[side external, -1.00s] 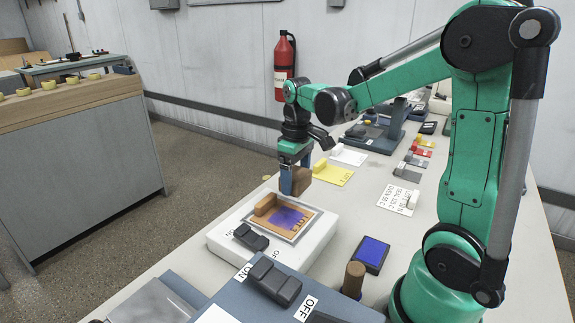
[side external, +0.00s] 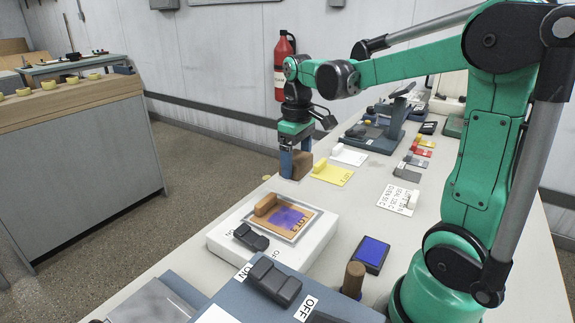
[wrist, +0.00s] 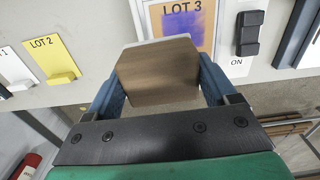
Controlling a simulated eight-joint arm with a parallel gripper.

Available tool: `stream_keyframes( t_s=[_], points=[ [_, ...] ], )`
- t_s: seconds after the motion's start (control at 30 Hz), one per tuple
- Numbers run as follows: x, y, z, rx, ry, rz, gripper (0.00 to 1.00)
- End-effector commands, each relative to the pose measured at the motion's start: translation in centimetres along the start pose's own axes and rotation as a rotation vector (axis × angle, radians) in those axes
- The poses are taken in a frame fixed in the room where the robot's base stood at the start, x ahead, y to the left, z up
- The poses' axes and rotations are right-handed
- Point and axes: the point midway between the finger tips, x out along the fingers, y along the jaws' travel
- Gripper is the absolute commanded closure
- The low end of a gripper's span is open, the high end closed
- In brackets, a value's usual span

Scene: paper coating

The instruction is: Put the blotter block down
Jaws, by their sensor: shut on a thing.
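The blotter block (side external: 301,164) is a brown wooden block. My gripper (side external: 294,168) is shut on it, with a blue finger on either side. In the side view it is low near the table's far-left edge, beyond the white coating box; I cannot tell whether it touches the table. In the wrist view the block (wrist: 160,73) fills the space between the fingers, with a pale strip along its upper edge. The white box (side external: 318,243) bears an orange LOT 3 sheet (side external: 272,226) with a blue-purple patch and a wooden piece on it.
A yellow LOT 2 card (side external: 332,174) and a white card (side external: 348,156) lie to the right of the block. A blue ink pad (side external: 372,252) and a brown cylinder (side external: 353,277) stand nearer. Bare table lies between the box and the yellow card.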

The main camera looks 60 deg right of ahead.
Motion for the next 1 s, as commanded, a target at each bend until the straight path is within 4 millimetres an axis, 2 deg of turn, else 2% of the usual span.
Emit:
stream_keyframes(
  t_s=[0.07,0.17,0.3,0.4,0.5,0.57,0.67,1.0],
  points=[
    [-0.5,0.9,0.1,0.006,0.0,0.0,0.71],
    [-2.1,3.5,0.7,0.018,0.0,0.0,0.71],
    [-4.8,7.5,2.5,0.03,0.0,0.001,0.71],
    [-6.3,9.5,3.7,0.033,0.0,0.001,0.71],
    [-6.7,10.5,4.5,0.033,0.0,0.001,0.71],
    [-6.1,10.7,4.6,0.031,0.0,0.001,0.71],
    [-4.1,10.7,4.7,0.029,0.0,0.001,0.71],
    [4.3,10.6,4.6,0.03,0.0,0.002,0.71]
  ],
)
